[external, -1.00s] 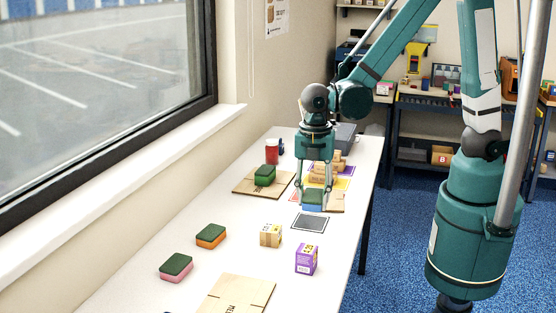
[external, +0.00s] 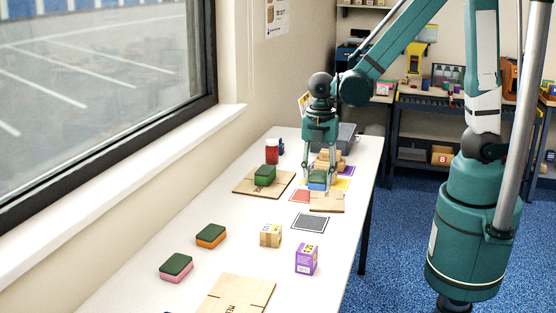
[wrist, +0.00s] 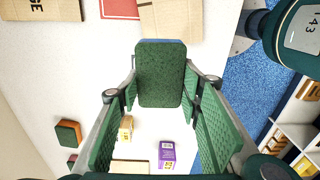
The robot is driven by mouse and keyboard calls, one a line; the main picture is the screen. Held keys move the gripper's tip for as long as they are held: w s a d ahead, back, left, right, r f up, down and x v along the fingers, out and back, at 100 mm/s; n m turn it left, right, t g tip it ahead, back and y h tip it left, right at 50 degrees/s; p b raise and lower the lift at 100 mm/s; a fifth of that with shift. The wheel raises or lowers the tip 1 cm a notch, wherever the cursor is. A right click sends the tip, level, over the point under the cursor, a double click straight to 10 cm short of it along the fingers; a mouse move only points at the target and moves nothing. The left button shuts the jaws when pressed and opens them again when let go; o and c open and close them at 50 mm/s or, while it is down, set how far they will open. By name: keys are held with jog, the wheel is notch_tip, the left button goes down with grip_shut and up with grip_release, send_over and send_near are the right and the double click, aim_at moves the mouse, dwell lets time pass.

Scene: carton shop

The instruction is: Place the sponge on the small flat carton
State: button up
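My gripper (external: 318,184) is shut on a blue sponge (external: 316,181) with a dark green top. In the wrist view the green top of the sponge (wrist: 161,75) fills the space between the fingers. A flat carton (external: 327,202), the smaller-looking one, lies on the table just in front of the held sponge. It shows at the top of the wrist view (wrist: 172,20), beyond the sponge; no label is readable. The sponge appears raised; its exact height is unclear.
A green sponge (external: 265,174) sits on a larger flat carton (external: 243,186). Another flat carton (external: 237,297) lies near. Orange (external: 211,240) and pink (external: 175,276) sponges, a tan box (external: 270,236) and a purple box (external: 306,259) stand nearby. Stacked boxes (external: 334,160) are behind my gripper.

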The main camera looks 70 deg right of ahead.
send_over(326, 200)
jog(key=shift+r, duration=0.25)
jog(key=shift+b, duration=0.3)
jog(key=shift+f+b, duration=0.5)
jog(key=shift+f, duration=2.45)
jog(key=shift+f, duration=0.15)
jog(key=shift+f+b, duration=0.4)
jog(key=shift+f, duration=1.55)
jog(key=shift+f, duration=0.15)
jog(key=shift+o, duration=1.4)
jog(key=o, duration=0.4)
jog(key=shift+c, duration=0.2)
